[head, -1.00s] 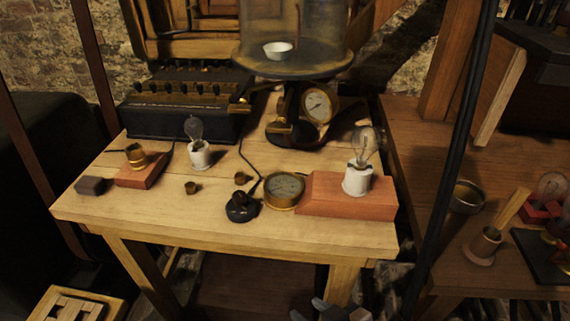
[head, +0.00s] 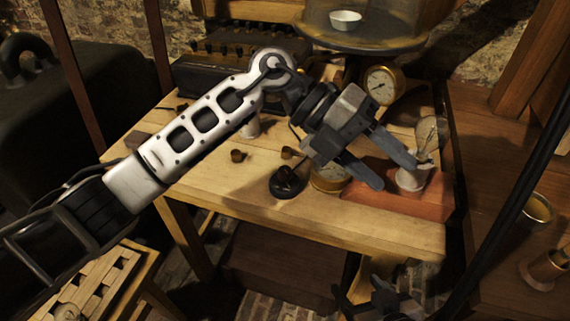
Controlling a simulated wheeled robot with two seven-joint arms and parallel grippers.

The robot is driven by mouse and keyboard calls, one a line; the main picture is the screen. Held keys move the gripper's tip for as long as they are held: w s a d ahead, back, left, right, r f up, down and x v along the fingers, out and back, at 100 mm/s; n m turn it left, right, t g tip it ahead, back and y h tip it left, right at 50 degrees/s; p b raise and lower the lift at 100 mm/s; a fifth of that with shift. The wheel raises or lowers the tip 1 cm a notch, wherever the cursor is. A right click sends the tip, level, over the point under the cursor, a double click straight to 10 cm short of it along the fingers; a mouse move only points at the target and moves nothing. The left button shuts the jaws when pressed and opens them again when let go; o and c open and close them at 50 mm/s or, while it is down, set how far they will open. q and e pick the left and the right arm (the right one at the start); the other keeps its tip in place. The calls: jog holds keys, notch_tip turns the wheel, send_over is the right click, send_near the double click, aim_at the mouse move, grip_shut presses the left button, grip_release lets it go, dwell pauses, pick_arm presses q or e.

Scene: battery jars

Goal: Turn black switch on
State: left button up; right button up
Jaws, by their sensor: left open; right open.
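The black switch (head: 287,186) has a round black base and stands near the front edge of the wooden table (head: 222,193). My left gripper (head: 392,169) reaches in from the left over the table. It is open and empty, its fingers pointing down and right, to the right of the switch and apart from it. My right gripper (head: 362,291) is low at the bottom edge, in front of the table, open and empty. Whether the switch lever is on or off I cannot tell.
A bulb in a white socket (head: 411,180) stands on a red block (head: 434,201), close to my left fingers.

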pick_arm(q)
jog(key=w+a+t+y, duration=0.4)
jog(key=w+a+y, duration=0.3)
jog(key=n+t+y, duration=0.2)
jog(key=y, duration=0.2)
send_near(285, 169)
notch_tip(285, 169, down, 9)
jog(key=shift+s+p, duration=0.15)
jog(key=shift+p, duration=0.35)
jog(key=shift+c, duration=0.3)
jog(key=c, duration=0.9)
